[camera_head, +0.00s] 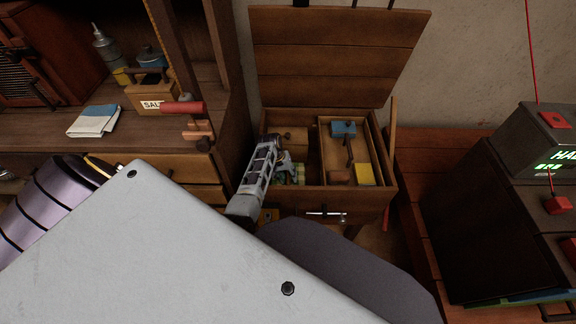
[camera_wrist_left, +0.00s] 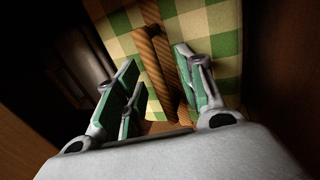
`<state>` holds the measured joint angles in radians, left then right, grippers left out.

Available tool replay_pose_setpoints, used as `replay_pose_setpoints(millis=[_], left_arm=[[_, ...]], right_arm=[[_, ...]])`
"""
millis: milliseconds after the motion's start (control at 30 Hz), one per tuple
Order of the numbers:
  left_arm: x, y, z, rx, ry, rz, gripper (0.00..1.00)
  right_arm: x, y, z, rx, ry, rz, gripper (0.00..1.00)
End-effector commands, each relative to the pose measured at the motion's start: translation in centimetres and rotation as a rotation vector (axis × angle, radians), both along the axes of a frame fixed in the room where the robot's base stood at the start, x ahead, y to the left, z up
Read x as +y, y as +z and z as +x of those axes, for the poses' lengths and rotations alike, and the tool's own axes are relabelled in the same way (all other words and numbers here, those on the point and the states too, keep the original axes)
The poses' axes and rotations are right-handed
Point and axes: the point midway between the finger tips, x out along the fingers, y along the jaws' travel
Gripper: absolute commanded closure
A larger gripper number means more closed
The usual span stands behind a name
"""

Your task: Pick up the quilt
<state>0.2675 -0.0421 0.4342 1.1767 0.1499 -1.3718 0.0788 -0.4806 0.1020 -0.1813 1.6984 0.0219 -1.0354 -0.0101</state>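The quilt (camera_head: 292,176) is green and cream checked and lies low in the left part of an open wooden chest (camera_head: 345,203), mostly hidden in the head view by my left arm and gripper. My left gripper (camera_head: 283,161) reaches down into the chest above the quilt. My right gripper is not in view.
The chest's lid (camera_head: 337,50) stands open behind. A tray (camera_head: 323,160) in its right part holds a blue item (camera_head: 343,129) and a yellow block (camera_head: 364,174). A dark box (camera_head: 475,220) stands at right, shelves with jars and a cloth (camera_head: 94,120) at left.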

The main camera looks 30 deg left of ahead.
Motion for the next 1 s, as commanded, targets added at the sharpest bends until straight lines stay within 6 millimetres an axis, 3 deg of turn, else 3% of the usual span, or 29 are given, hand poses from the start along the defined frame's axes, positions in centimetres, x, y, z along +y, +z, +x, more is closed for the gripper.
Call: replay_pose_setpoints(millis=[267,600,1000], left_arm=[[0.00,0.03,0.01,0.000,0.000,0.000,0.61],[0.02,0.04,0.00,0.000,-0.001,0.000,1.00],[0.08,0.03,0.00,-0.001,-0.001,0.001,1.00]], right_arm=[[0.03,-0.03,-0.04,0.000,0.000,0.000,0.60],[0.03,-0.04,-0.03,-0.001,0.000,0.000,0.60],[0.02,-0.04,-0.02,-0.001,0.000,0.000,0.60]])
